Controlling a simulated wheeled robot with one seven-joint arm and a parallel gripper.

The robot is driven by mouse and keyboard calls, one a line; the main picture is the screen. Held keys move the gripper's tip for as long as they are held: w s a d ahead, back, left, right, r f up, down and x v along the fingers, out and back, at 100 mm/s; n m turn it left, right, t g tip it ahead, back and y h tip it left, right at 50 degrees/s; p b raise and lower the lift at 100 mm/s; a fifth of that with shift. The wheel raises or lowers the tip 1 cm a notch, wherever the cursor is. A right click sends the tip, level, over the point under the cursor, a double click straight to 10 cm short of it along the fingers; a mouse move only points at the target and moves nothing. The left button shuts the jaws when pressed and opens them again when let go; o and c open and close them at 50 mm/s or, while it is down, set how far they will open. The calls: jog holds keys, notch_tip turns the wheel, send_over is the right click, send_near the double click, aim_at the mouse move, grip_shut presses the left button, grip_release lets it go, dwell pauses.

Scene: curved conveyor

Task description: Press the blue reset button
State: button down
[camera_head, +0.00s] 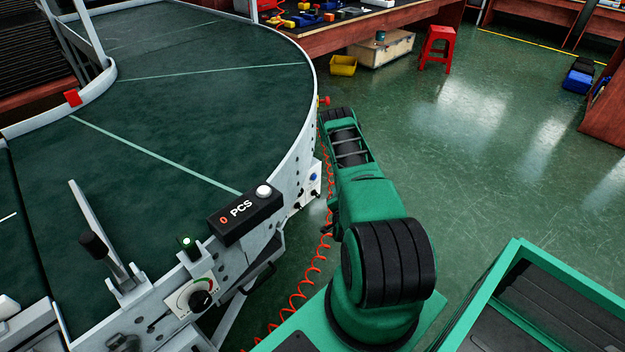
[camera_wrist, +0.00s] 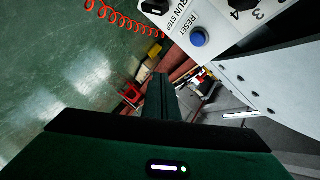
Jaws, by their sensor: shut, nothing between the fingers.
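The round blue reset button (camera_wrist: 198,39) shows in the wrist view on a pale panel, beside the printed word RESET. My gripper (camera_wrist: 160,80) is shut and empty there, its dark fingers pointing up the picture. The button is above and to the right of the fingertips, with a visible gap in the picture. In the head view the blue button (camera_head: 313,177) is small, on a white box at the conveyor's side, just left of my green arm. My fingers cannot be made out in the head view.
A black RUN/STEP switch (camera_wrist: 154,6) and a black rotary knob (camera_wrist: 241,4) flank the button. An orange coiled cable (camera_head: 304,286) hangs between the conveyor (camera_head: 200,90) and my arm. Open green floor (camera_head: 480,150) lies to the right.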

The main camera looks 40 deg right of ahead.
jog(key=shift+w, duration=0.2)
jog(key=w, duration=0.8)
jog(key=shift+w+a, duration=0.3)
jog(key=shift+a, duration=0.1)
jog(key=shift+w, duration=0.15)
dwell(1.9)
jog(key=shift+w+r, duration=0.1)
jog(key=shift+w, duration=0.1)
jog(key=shift+w+a, duration=0.1)
jog(key=shift+w, duration=0.35)
dwell(0.9)
jog(key=shift+s, duration=0.85)
jog(key=shift+s+d, duration=0.15)
jog(key=shift+s, duration=1.1)
jog(key=shift+s+d, duration=0.1)
jog(key=shift+s, duration=1.15)
